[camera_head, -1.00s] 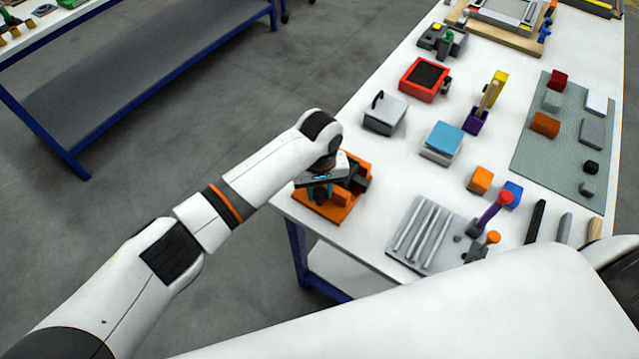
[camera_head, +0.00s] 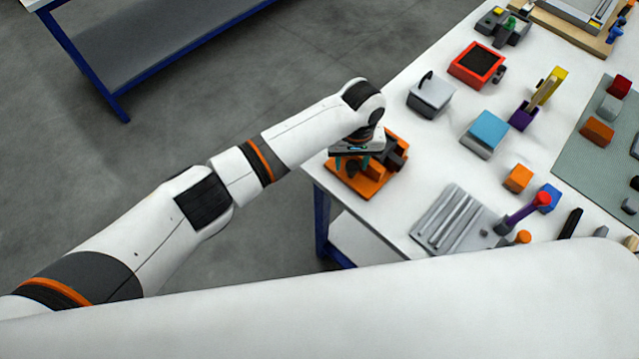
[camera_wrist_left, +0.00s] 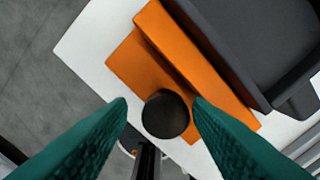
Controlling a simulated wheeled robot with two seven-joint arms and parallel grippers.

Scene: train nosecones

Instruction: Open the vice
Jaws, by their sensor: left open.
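The orange vice (camera_head: 366,184) with dark grey jaw parts sits at the near left corner of the white table. In the left wrist view the vice (camera_wrist_left: 190,50) shows its orange body, a dark block and a round dark knob (camera_wrist_left: 165,114). My left gripper (camera_head: 358,166) is over the vice, pointing down. In the wrist view its two green fingers (camera_wrist_left: 160,108) are apart, one on each side of the knob. Whether they touch it I cannot tell. The gap between the vice jaws is mostly hidden by my wrist. My right gripper is not in view.
On the white table (camera_head: 420,158), a grooved grey plate (camera_head: 449,219), a blue-topped block (camera_head: 487,132), a grey box (camera_head: 431,94) and a red tray (camera_head: 477,64) stand right of the vice. Left of the table is open floor.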

